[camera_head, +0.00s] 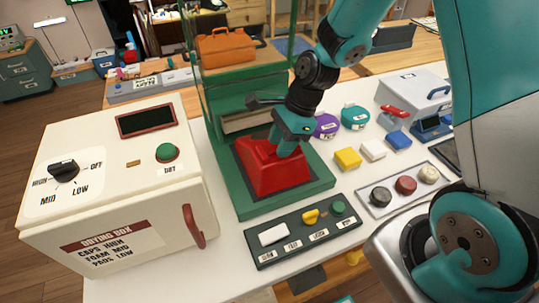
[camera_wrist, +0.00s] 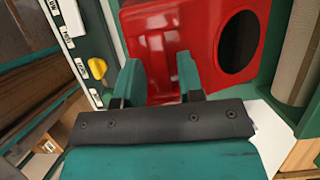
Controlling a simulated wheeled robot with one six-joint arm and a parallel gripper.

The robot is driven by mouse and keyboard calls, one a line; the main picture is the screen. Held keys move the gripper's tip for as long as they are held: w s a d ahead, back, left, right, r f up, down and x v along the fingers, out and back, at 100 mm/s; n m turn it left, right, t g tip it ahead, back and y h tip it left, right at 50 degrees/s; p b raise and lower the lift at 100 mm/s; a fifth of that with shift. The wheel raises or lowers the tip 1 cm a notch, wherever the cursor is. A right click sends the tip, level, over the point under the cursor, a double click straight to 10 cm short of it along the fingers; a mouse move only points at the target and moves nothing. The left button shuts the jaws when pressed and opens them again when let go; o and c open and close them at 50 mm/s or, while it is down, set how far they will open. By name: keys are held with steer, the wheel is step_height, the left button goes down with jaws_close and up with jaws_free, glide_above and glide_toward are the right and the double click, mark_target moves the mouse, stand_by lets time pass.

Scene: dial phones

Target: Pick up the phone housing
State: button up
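The phone housing (camera_head: 270,168) is a red, wedge-shaped body sitting on the base of a green frame (camera_head: 240,208). In the wrist view the red housing (camera_wrist: 212,22) fills the upper middle, with a dark round opening on its right side. My gripper (camera_head: 283,148) points down at the top of the housing. In the wrist view my gripper's (camera_wrist: 159,72) two teal fingers stand apart, with red housing surface between and beyond them. I cannot tell whether the fingers touch it. The fingertips are partly hidden in the head view.
A white drying box (camera_head: 120,185) with a dial stands on the left. A dark control panel (camera_head: 303,232) lies in front of the frame. A tray (camera_head: 402,190) with round caps, coloured blocks and purple and teal phones (camera_head: 355,116) are to the right. The frame's posts stand close around my arm.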

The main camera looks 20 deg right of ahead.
jaws_close()
